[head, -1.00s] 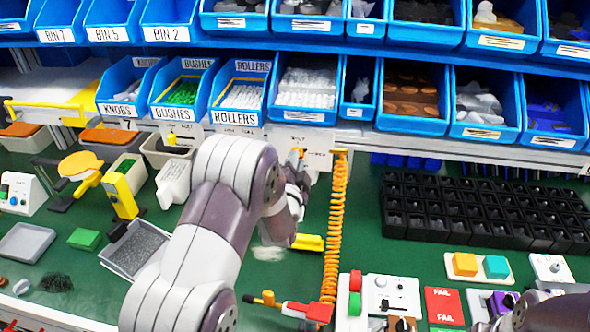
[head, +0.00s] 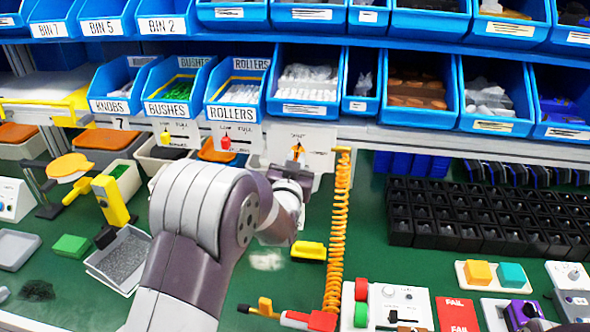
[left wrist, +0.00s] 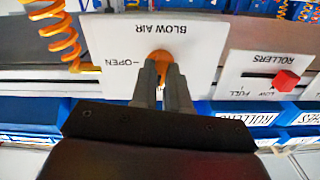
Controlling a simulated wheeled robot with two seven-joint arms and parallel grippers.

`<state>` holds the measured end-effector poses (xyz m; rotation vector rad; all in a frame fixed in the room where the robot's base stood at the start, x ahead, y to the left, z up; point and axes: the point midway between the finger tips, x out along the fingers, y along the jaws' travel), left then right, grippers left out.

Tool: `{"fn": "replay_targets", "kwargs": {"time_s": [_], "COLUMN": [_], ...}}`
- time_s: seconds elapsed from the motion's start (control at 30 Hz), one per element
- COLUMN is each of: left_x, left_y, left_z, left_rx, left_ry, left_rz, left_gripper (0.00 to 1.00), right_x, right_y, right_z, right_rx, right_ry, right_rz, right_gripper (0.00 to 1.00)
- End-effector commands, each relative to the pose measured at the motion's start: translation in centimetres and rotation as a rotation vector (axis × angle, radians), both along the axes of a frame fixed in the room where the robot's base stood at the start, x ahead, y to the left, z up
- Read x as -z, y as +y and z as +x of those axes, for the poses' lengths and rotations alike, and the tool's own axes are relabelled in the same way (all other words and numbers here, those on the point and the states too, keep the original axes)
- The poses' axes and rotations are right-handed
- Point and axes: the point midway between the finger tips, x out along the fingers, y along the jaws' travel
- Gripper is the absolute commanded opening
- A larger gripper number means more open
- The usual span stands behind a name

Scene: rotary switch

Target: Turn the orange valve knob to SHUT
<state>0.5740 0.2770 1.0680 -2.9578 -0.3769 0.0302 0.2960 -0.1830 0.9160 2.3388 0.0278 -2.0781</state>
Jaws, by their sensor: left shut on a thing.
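The orange valve knob (head: 297,151) is on a white panel (head: 325,172) below the blue bins. In the left wrist view, the panel (left wrist: 112,42) appears upside down and reads BLOW AIR, with OPEN to the left of the knob (left wrist: 160,56). My right gripper is not in view.
An orange coiled hose (head: 338,235) hangs just right of the panel. A ROLLERS panel with a red slider (head: 226,143) is close on the left. Blue bins (head: 302,88) overhang above. A yellow block (head: 308,251) lies on the green bench below.

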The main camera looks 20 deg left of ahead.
Motion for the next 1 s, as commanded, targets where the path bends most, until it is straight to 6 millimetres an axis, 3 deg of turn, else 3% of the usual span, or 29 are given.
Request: {"fn": "replay_targets", "kwargs": {"time_s": [0.3, 0.93, 0.97, 1.0], "left_x": [0.3, 0.2, 0.2, 0.2], "left_y": [0.0, 0.0, 0.0, 0.0], "left_z": [0.0, 0.0, 0.0, 0.0], "left_rx": [-0.001, -0.001, -0.001, -0.001], "left_ry": [-0.031, -0.04, -0.04, -0.04], "left_rz": [-0.134, -0.174, -0.174, -0.174], "left_gripper": [0.0, 0.0, 0.25, 0.38], "right_x": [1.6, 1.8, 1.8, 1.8], "right_y": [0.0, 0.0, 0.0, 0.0], "right_z": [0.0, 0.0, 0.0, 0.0], "right_rx": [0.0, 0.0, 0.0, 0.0], "right_ry": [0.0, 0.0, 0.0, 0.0], "right_rz": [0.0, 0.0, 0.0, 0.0], "right_gripper": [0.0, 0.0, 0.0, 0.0]}}
